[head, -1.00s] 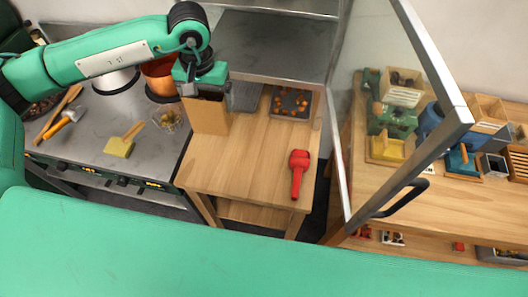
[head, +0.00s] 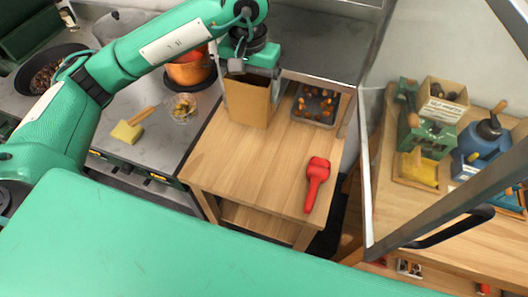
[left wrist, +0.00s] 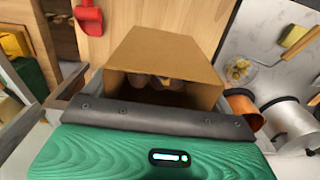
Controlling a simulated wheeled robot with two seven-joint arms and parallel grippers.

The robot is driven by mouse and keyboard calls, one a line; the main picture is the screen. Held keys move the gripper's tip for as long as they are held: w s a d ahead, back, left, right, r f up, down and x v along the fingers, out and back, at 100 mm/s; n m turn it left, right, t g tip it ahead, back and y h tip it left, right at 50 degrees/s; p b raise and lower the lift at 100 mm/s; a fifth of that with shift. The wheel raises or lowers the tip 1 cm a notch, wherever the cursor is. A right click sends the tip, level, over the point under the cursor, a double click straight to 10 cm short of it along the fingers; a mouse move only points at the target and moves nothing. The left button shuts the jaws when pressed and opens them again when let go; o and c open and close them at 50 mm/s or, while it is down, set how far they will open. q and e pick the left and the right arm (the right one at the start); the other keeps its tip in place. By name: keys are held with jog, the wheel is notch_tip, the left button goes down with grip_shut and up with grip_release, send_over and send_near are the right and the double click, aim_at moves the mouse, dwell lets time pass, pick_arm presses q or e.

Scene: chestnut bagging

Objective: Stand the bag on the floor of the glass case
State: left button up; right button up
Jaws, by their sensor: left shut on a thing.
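The brown paper bag (head: 247,101) hangs upright from my left gripper (head: 251,72), over the back left of the wooden table. In the left wrist view the bag (left wrist: 165,51) has its mouth open, with several chestnuts inside. The dark jaw (left wrist: 150,118) of my left gripper lies along the bag's near edge. The glass case (head: 325,42) stands behind the table, with a bare grey metal floor visible. Its framed glass door (head: 455,205) is swung open on the right. The bag is outside the case. My right gripper is not in view.
A tray of chestnuts (head: 337,122) sits on the table just right of the bag. A red tool (head: 317,184) lies nearer the front. A stove with a copper pot (head: 190,70) is at left. A bench with a green machine (head: 428,138) is behind the door.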

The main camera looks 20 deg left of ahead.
pick_arm(q)
notch_tip(320, 180, down, 19)
jog(key=p, duration=0.5)
jog(key=shift+p, duration=0.4)
jog(key=shift+f, duration=0.15)
jog(key=shift+f, duration=0.15)
jog(key=o, duration=1.3)
